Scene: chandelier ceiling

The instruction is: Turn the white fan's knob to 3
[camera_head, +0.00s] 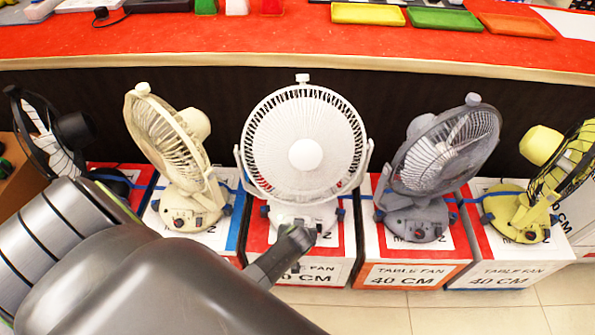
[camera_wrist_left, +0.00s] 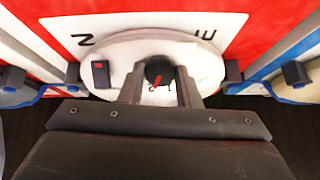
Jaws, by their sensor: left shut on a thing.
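The white fan (camera_head: 305,155) stands in the middle of the row in the head view, facing me. Its round white base (camera_wrist_left: 125,52) fills the upper middle of the left wrist view. The dark round knob (camera_wrist_left: 159,70) sits on that base, with a red mark on its lower part. The dial markings around it are too small to read. My left gripper (camera_head: 303,233) reaches in from the lower left to the front of the base. Its fingers (camera_wrist_left: 160,88) are closed on either side of the knob. In the head view the gripper hides the knob. My right gripper is not in view.
A cream fan (camera_head: 180,160) stands left of the white one, a grey fan (camera_head: 440,165) right of it, and a yellow fan (camera_head: 540,195) farther right. A black switch (camera_wrist_left: 101,74) sits left of the knob. A red-topped counter (camera_head: 250,38) runs behind.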

